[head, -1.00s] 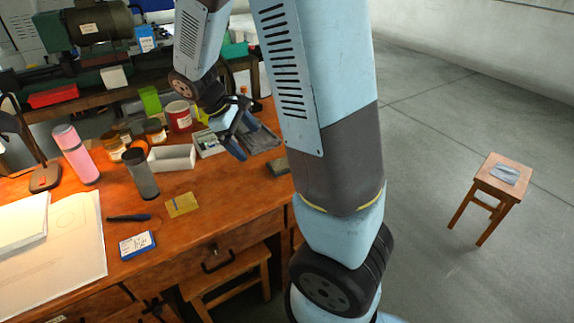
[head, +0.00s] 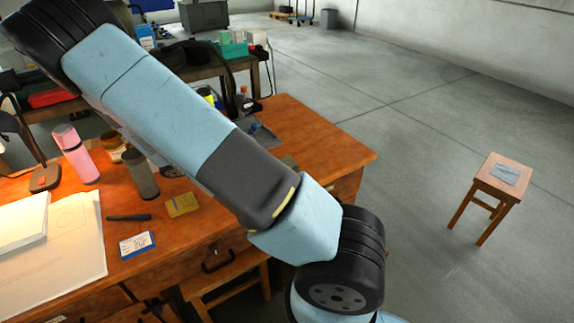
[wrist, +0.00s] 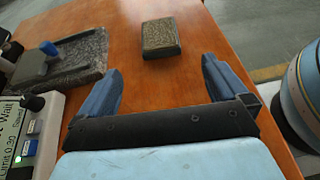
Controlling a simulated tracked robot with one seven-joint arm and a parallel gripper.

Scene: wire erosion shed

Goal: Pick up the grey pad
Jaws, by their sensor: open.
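A small dark grey-brown block-like pad (wrist: 160,37) lies flat on the orange wooden desk (wrist: 115,22) in the wrist view. Part of it also shows in the head view, just right of my arm (head: 290,161). My gripper (wrist: 162,76) is open and empty, with its two blue fingers spread toward the pad. The pad lies beyond the fingertips, roughly between their lines, and is not touched. In the head view my arm hides the gripper.
A speckled grey plate (wrist: 88,55) with a blue-knobbed piece and a white display device (wrist: 22,140) lie left of my gripper. The desk's right edge is near. A stool (head: 497,187) with a grey folded cloth (head: 505,174) stands apart on the floor.

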